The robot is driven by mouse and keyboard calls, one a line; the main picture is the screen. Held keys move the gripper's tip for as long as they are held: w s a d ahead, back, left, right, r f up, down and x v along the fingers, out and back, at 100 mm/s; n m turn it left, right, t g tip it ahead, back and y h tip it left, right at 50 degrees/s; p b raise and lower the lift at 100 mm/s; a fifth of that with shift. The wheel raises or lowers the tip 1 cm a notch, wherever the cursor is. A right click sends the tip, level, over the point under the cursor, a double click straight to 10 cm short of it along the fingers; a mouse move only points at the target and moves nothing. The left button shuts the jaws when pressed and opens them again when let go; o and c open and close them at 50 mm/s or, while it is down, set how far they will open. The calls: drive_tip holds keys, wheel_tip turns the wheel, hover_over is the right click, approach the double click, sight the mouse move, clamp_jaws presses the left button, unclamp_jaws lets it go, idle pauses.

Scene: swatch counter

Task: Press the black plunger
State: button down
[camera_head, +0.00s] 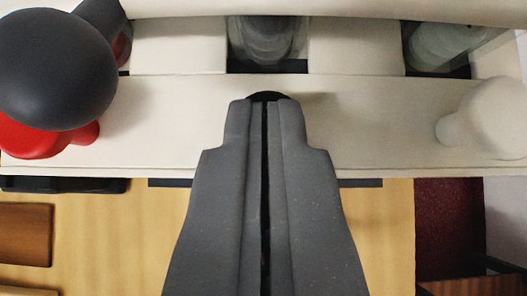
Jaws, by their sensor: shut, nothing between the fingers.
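The black plunger (267,96) shows only as a small dark rounded sliver at the middle of the cream counter front, just past my fingertips. The rest of it is hidden behind my gripper. My gripper (265,101) is shut and empty, its two grey fingers side by side with a thin dark line between them. The tips line up with the black plunger in the picture. I cannot tell whether they touch it.
A red plunger (35,143) is at left, partly covered by a large dark grey ball (57,68). A white plunger (495,117) is at right. Glassy round items (265,38) sit in recesses behind the cream panel (375,120). Wooden floor (385,240) shows below.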

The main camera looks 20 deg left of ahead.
drive_tip(key=shift+r, duration=0.15)
wheel_tip(320, 180, up, 4)
drive_tip(key=shift+d+p, duration=0.1)
drive_tip(key=shift+p, duration=0.75)
drive_tip(key=b+v, duration=0.1)
drive_tip(key=v, duration=0.8)
drive_tip(key=shift+s+r, duration=0.2)
drive_tip(key=shift+s, duration=0.1)
drive_tip(key=s+a+r+m+t+h, duration=0.1)
drive_tip(key=s+r, duration=0.4)
drive_tip(key=r, duration=0.6)
drive_tip(key=s+a+r+m+t+h+b, duration=0.1)
drive_tip(key=s+r+t, duration=0.2)
drive_tip(key=r, duration=0.9)
drive_tip(key=s+a+r+m+t, duration=0.1)
drive_tip(key=s+r+t, duration=0.1)
drive_tip(key=s+r, duration=0.6)
wheel_tip(320, 180, up, 4)
drive_tip(key=shift+s+r+m+t+h+b, duration=0.25)
drive_tip(key=shift+s+m+t+h+b, duration=0.05)
drive_tip(key=shift+s+t+h, duration=0.1)
